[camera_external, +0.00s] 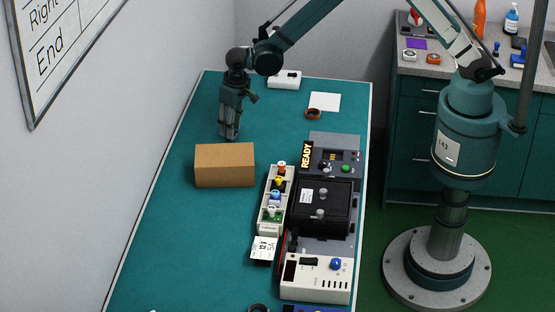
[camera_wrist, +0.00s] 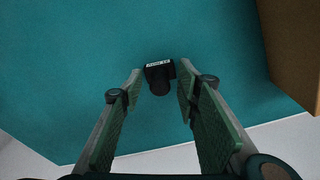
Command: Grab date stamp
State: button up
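A small dark object with a white printed label, seemingly the date stamp (camera_wrist: 159,76), stands on the teal table in the wrist view. Its label is too small to read. My gripper (camera_wrist: 158,90) is open, with its green-padded fingers apart to the left and right of the stamp. The stamp lies at or just past the fingertips; I cannot tell whether either finger touches it. In the external view my gripper (camera_external: 229,136) points down, low over the table behind the cardboard box. I cannot make out the stamp there.
The brown cardboard box (camera_external: 225,165) stands close in front of my gripper and at the wrist view's right edge (camera_wrist: 297,45). A rack of coloured-top items (camera_external: 265,215) and a black device (camera_external: 322,208) are to the right. The table's left side is clear.

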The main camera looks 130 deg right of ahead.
jog(key=shift+c, duration=0.3)
jog(key=c, duration=0.9)
jog(key=shift+r, duration=0.1)
jog(key=shift+r, duration=4.9)
